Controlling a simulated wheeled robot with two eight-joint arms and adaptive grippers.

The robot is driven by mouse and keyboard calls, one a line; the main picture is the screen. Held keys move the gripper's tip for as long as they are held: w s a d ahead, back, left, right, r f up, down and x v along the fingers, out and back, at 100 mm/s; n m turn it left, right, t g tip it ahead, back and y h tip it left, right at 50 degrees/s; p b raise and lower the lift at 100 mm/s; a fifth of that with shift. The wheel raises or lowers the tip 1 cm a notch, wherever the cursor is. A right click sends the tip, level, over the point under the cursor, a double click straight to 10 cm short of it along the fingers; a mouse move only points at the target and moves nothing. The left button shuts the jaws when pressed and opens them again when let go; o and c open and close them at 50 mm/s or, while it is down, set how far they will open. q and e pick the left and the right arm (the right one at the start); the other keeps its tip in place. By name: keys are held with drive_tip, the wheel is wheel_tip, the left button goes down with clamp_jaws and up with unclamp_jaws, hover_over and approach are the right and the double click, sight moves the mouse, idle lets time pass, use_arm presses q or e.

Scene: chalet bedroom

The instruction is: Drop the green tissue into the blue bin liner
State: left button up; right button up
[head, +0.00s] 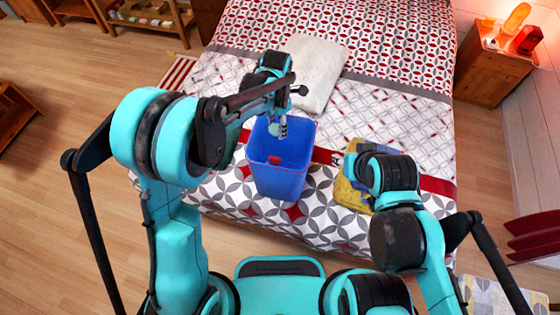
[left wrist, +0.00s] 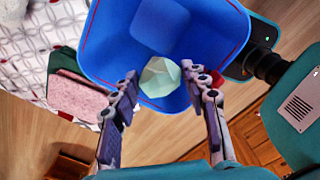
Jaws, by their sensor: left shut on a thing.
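The blue bin liner (head: 281,183) is an open blue container at the foot of the bed in the head view. In the left wrist view its blue wall (left wrist: 105,40) surrounds the opening. My left gripper (head: 283,127) is over its far part. The pale green tissue (head: 274,129) is a small crumpled lump at my left fingertips. In the left wrist view my left gripper (left wrist: 163,80) is shut on the tissue (left wrist: 160,77), with the bin's inside behind it. My right gripper (head: 357,163) is right of the bin; its fingers are not clear.
A yellow and blue cloth-like thing (head: 347,194) lies on the bed under my right arm. A pink and dark green item (left wrist: 82,97) lies left of the bin in the left wrist view. A white pillow (head: 310,72) is behind the bin. A wooden nightstand (head: 490,72) stands at right.

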use_arm(q)
wheel_tip(320, 180, down, 4)
drive_tip(key=b, duration=0.2)
drive_tip(key=shift+w+f+b, duration=0.1)
drive_tip(key=shift+f+b, duration=0.15)
drive_tip(key=shift+b, duration=0.05)
drive_tip(key=shift+f, duration=0.35)
drive_tip(key=o, duration=0.8)
drive_tip(key=shift+o, duration=0.2)
drive_tip(key=shift+r, duration=0.1)
wheel_tip(320, 180, up, 12)
drive_tip(key=shift+f, duration=0.1)
